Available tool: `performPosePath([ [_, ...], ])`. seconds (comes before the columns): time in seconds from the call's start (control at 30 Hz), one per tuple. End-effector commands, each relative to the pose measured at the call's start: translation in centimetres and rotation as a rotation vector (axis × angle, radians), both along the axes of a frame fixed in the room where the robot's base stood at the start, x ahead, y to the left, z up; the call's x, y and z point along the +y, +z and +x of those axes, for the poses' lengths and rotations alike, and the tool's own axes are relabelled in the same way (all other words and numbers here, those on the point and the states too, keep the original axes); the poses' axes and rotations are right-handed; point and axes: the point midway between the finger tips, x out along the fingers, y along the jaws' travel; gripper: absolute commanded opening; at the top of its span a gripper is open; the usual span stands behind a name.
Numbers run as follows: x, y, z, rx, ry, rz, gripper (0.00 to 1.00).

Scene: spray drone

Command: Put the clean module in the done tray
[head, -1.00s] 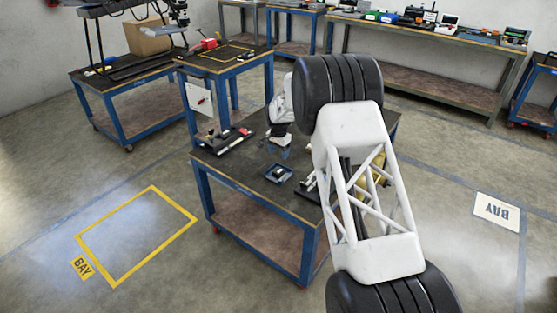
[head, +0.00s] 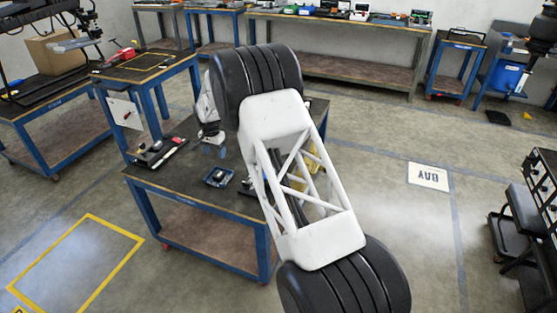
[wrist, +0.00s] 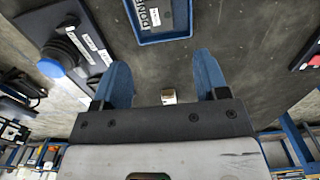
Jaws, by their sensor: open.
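My gripper (wrist: 162,80) shows in the wrist view with its two blue fingers spread wide, and nothing is gripped between them. The blue done tray (wrist: 138,38) lies on the dark table ahead of the fingertips, with part of its "DONE" label readable and its far side cut off. In the head view the done tray (head: 218,184) sits near the table's front edge, with light and dark shapes inside. A small pale block (wrist: 168,96) shows between the finger bases; I cannot tell whether it is the clean module. My arm hides part of the table in the head view.
A board with a blue knob (wrist: 51,66) lies left of my gripper. A dark item with a red part (wrist: 309,58) lies at the right. The table (head: 190,193) has bare surface around the tray. Yellow objects (head: 312,158) sit partly behind my arm.

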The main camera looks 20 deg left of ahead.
Motion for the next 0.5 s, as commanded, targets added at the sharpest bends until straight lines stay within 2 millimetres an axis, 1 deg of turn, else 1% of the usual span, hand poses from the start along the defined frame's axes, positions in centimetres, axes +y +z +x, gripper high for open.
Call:
performPosePath([
  [0.33,-0.2,0.2,0.1,0.000,0.000,0.000,0.67],
  [0.43,-0.8,0.8,0.3,-0.002,-0.001,0.002,0.67],
  [0.5,-1.5,1.6,0.6,-0.003,-0.001,0.003,0.67],
])
